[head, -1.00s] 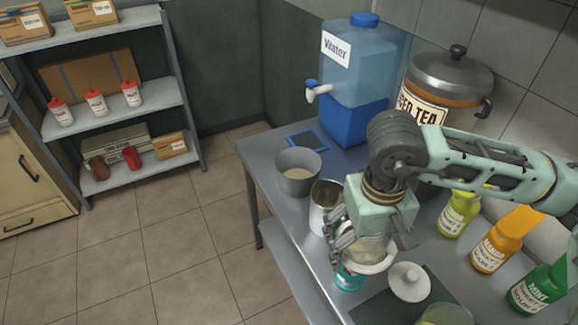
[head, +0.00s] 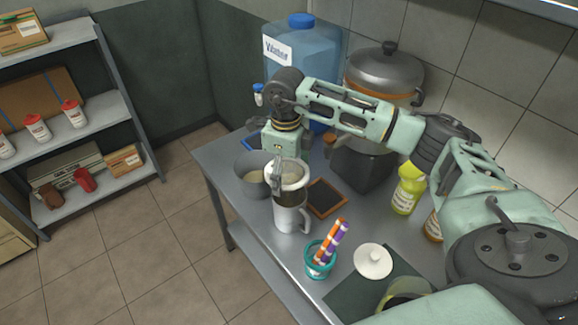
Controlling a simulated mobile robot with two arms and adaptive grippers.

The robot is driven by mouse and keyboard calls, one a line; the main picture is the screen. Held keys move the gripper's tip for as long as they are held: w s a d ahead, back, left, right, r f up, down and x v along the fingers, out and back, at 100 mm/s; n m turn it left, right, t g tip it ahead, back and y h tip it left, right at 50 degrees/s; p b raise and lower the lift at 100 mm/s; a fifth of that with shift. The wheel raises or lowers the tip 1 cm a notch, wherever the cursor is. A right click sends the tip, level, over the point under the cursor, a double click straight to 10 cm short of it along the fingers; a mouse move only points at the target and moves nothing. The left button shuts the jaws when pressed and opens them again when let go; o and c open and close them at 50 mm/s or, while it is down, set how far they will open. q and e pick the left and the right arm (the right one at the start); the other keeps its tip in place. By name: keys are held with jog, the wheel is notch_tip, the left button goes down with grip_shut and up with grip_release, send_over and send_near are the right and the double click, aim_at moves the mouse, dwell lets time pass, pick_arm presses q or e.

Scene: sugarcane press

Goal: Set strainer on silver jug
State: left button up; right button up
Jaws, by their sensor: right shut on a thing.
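The silver jug (head: 291,218) stands on the metal table with its handle to the right. The strainer (head: 290,178), with a white round rim, is over the jug's mouth. My right gripper (head: 278,176) is shut on the strainer at its left side, pointing down. The strainer overlaps the jug's top in the picture, and I cannot tell if it touches the jug. My left gripper is not in view.
A grey pot (head: 250,180) stands close behind the jug on the left. A teal cup with colored sticks (head: 320,262) and a white lid (head: 373,261) are in front. The water dispenser (head: 300,65) stands behind.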

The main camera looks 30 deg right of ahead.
aim_at(289, 183)
jog(key=shift+w+d+f+m, duration=0.15)
jog(key=shift+d+m, duration=0.3)
jog(key=shift+m, duration=0.35)
jog(key=shift+f, duration=0.1)
notch_tip(289, 183, down, 8)
jog(key=b, duration=0.5)
jog(key=shift+b, duration=0.4)
jog(key=shift+f, duration=0.15)
jog(key=o, duration=1.2)
jog(key=shift+c, duration=0.2)
